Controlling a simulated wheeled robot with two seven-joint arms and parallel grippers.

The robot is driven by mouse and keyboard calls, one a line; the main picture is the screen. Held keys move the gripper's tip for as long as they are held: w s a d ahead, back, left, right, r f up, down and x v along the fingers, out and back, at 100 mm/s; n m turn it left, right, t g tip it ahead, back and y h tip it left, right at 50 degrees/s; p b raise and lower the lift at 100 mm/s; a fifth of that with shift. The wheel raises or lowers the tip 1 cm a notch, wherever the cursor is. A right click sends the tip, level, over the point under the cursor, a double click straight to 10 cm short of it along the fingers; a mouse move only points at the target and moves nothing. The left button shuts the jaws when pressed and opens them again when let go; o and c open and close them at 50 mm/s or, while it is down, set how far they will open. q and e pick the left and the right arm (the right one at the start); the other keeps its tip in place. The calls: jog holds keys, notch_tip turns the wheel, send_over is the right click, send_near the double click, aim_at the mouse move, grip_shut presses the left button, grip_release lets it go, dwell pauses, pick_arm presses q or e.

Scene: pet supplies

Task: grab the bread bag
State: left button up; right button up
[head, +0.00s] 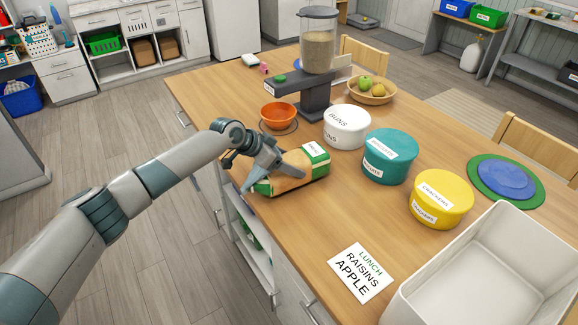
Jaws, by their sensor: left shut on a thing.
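The bread bag (309,167), a tan loaf with a green and white wrapper and label, lies on the wooden table near its left edge. My left gripper (267,183) is shut on the left part of the bread bag, with its fingers over the loaf. The fingers hide part of the bag. I cannot tell whether the bag is lifted off the table. My right gripper does not show.
White (346,127), teal (389,155) and yellow (440,198) tins stand right of the bag. An orange bowl (278,116) and a dispenser (318,50) are behind it. A lunch card (360,272) and white bin (398,312) are in front. Table around the card is clear.

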pick_arm(q)
jog(key=shift+r, duration=0.45)
notch_tip(320, 180, up, 2)
jog(key=shift+r+b, duration=0.2)
jog(key=shift+b, duration=0.8)
jog(key=s+d+r+b, duration=0.4)
jog(key=s+d+r, duration=0.2)
jog(key=d, duration=0.3)
jog(key=shift+s+d+r, duration=0.2)
jog(key=shift+d+r, duration=0.2)
jog(key=shift+r, duration=0.2)
